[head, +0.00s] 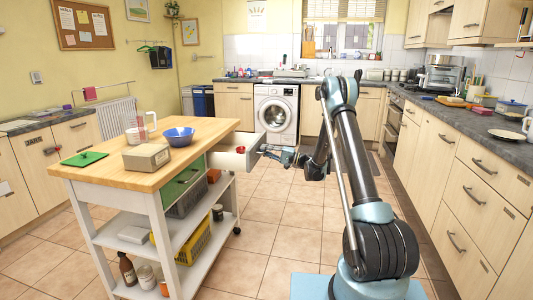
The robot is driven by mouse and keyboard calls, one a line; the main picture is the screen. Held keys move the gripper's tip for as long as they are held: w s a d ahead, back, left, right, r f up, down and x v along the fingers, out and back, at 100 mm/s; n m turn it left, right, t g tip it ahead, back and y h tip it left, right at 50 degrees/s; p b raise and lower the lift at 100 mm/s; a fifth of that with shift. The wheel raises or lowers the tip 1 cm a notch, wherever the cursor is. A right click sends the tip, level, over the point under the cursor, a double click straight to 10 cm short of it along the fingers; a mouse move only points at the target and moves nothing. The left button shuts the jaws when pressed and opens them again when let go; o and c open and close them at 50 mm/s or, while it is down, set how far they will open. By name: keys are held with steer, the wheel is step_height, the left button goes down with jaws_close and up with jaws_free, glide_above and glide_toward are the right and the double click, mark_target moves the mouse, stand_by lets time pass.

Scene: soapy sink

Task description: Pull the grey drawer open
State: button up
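The grey drawer (229,161) stands out from the far right part of the wooden-topped island (160,146), so it is open. A small red thing (240,150) shows at its inside. My gripper (267,152) is low at the outer, front end of this drawer, with the arm reaching in from the right. The gripper is small in the picture, and the drawer's handle is hidden from this side. I cannot tell whether the fingers are around the handle, touching it or apart from it.
A blue bowl (179,136), a box (147,157), a clear jug and a green board (84,159) are on the island top. Shelves below hold a yellow crate (195,243) and bottles.

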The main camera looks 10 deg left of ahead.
steer(key=shift+d, duration=0.1)
steer(key=v, duration=1.2)
steer(key=shift+w+f, duration=0.1)
steer(key=s+d+r+h, duration=0.2)
steer(key=s+r+h, duration=0.35)
steer(key=s, duration=0.45)
steer(key=s+d+r+h, duration=0.2)
steer(key=s+r+h, duration=0.2)
steer(key=s+r, duration=0.5)
steer(key=s+d+f+h, duration=0.3)
steer(key=s+d, duration=0.4)
steer(key=s, duration=0.4)
steer(key=s+d+f+n+h, duration=0.1)
steer(key=s+d+f+h, duration=0.3)
steer(key=s, duration=0.8)
steer(key=s+d+f+h, duration=0.3)
steer(key=s+d+f, duration=0.2)
steer(key=s+d, duration=0.4)
steer(key=shift+s+d, duration=0.3)
steer(key=shift+s, duration=0.9)
